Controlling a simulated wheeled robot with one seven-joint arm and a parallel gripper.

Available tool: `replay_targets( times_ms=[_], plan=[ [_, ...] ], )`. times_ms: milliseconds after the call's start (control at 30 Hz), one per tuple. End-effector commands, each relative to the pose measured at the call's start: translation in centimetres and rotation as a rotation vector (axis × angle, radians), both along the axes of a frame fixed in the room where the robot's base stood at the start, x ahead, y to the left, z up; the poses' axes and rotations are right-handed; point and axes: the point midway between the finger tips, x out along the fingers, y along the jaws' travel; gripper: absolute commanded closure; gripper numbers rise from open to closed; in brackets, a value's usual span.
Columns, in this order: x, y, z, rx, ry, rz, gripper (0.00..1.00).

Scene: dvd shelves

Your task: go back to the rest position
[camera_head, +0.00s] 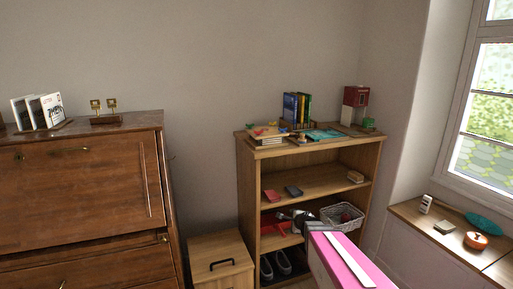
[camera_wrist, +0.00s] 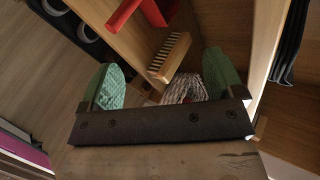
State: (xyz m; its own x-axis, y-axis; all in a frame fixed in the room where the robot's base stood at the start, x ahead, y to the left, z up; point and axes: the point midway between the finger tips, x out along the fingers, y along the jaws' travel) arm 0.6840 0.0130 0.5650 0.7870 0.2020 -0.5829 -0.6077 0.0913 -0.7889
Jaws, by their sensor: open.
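My gripper (camera_wrist: 165,80) is open in the wrist view, with its two green pads wide apart and nothing held between them. In the head view my gripper (camera_head: 299,220) is in front of the lower part of the wooden shelf unit (camera_head: 243,190). The wicker basket (camera_head: 343,215) is just to its right in that view, on the lower shelf. The basket also shows behind the pads in the wrist view (camera_wrist: 186,88), partly hidden by my gripper. A brush (camera_wrist: 169,57) lies beyond the pads. I cannot tell the exact gap between my gripper and the shelf.
A red object (camera_wrist: 136,13) lies on the shelf near the brush. A small wooden cabinet (camera_head: 222,265) and a brown bureau (camera_head: 80,190) stand at left. A window bench (camera_head: 450,243) is at right. Dark shoes (camera_head: 274,264) sit on the bottom shelf.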

Motion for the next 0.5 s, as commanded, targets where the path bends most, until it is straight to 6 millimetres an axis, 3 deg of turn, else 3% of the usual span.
replay_targets(
  times_ms=[100,200,400,500],
  plan=[
    [-4.8,1.9,0.1,-0.266,0.099,0.343,0.13],
    [-8.9,2.3,-0.3,-0.474,0.194,0.632,0.13],
    [-16.4,0.7,-0.1,-0.776,0.389,1.133,0.13],
    [-18.9,-0.3,0.4,-0.852,0.465,1.296,0.13]
  ],
)
